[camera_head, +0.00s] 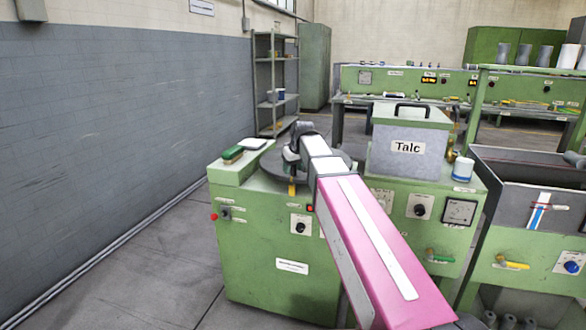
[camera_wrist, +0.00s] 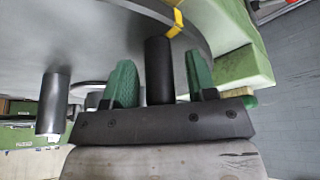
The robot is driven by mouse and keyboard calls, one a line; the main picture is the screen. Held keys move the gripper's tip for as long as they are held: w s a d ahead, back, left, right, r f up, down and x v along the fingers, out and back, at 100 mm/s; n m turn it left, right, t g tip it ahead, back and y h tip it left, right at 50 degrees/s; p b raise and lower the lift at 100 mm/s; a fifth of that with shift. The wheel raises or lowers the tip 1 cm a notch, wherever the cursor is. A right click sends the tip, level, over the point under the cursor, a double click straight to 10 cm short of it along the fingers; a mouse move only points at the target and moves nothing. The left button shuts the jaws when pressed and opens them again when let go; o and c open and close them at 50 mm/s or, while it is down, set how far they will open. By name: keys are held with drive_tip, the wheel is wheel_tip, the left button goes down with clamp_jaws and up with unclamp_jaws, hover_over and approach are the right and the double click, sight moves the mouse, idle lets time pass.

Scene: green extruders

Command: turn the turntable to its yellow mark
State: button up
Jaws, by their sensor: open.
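The turntable (camera_head: 340,178) is a grey disc on top of the green machine, partly hidden by my arm in the head view. Its grey face and rim (camera_wrist: 90,35) fill the top of the wrist view. A yellow mark (camera_wrist: 174,22) shows at the rim in the wrist view, and a yellow strip (camera_head: 292,187) at the disc's front edge in the head view. My gripper (camera_wrist: 160,75) is open, its green fingers on either side of a dark post (camera_wrist: 158,62) at the disc, with gaps visible. A second grey post (camera_wrist: 53,103) stands to the left.
A grey Talc hopper (camera_head: 405,150) stands close to the right of the turntable. A white cup (camera_head: 462,170) stands at right. The floor at left is clear.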

drive_tip(key=v, duration=1)
drive_tip(key=shift+s+r, duration=0.25)
drive_tip(key=shift+r, duration=0.05)
drive_tip(key=shift+d, duration=0.1)
